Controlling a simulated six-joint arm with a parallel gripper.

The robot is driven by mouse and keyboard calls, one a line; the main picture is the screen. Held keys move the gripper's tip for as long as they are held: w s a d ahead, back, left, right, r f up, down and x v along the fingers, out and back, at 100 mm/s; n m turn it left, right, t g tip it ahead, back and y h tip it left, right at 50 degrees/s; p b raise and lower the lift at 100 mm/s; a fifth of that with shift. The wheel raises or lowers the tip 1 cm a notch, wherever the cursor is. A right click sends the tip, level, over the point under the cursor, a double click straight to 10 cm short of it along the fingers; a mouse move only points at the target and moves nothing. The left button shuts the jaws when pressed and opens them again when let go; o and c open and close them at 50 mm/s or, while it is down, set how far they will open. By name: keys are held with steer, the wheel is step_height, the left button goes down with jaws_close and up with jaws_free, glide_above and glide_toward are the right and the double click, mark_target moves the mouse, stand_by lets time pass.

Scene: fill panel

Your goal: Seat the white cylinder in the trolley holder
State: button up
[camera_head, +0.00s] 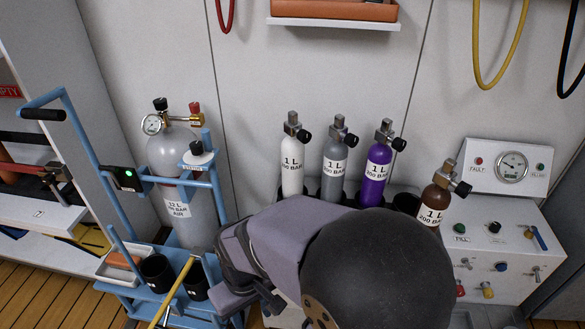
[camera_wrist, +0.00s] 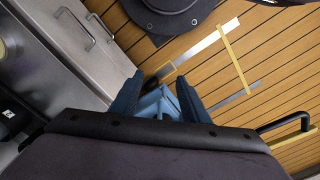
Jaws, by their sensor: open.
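The white cylinder (camera_head: 292,165), labelled 1 L, stands upright in a dark rack by the wall in the head view, left of the grey cylinder. The blue trolley (camera_head: 205,215) stands to the left. Two black cup holders on its front, a left one (camera_head: 157,272) and a right one (camera_head: 194,281), look empty. My gripper (camera_wrist: 158,98) is open, its dark fingers apart, with nothing held. Light blue trolley-coloured parts show between and beyond the fingers in the wrist view. In the head view my gripper is in front of the rack, near the trolley's right side, fingertips partly hidden.
A large silver tank (camera_head: 183,200) with a gauge is on the trolley. The fill panel (camera_head: 500,250) is at far right.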

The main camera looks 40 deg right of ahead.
steer(key=o, duration=0.7)
